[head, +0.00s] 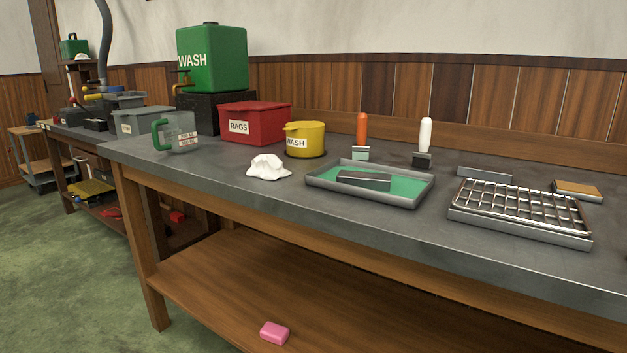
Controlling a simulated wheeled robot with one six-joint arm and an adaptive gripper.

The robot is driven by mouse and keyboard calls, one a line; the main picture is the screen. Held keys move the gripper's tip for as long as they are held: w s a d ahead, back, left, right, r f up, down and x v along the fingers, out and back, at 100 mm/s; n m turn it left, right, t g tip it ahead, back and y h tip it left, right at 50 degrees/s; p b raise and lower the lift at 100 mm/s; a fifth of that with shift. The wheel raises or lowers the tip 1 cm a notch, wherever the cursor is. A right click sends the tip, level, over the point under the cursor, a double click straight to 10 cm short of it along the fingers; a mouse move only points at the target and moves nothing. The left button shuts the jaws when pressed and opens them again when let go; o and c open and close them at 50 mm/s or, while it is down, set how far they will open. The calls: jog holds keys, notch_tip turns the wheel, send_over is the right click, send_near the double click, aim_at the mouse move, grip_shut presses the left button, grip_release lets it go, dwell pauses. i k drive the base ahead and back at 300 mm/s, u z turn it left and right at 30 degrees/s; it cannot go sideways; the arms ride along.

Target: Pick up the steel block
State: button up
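A dark grey rectangular block (363,180), which looks like the steel block, lies flat in a shallow grey tray (372,199) with a green floor on the workbench. A second grey bar (484,174) lies behind the wire rack at the right, so I cannot tell for certain which one is the steel block. My gripper is not in view, and nothing is seen touching either piece.
A wire rack on a tray (520,211) stands right of the green-floored tray. A white rag (267,167) lies to its left. Behind are a yellow tub (305,140), a red rags box (254,123), an orange-handled tool (362,133) and a white-handled tool (425,139).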

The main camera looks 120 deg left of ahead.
aim_at(378, 182)
jog(key=u, duration=2)
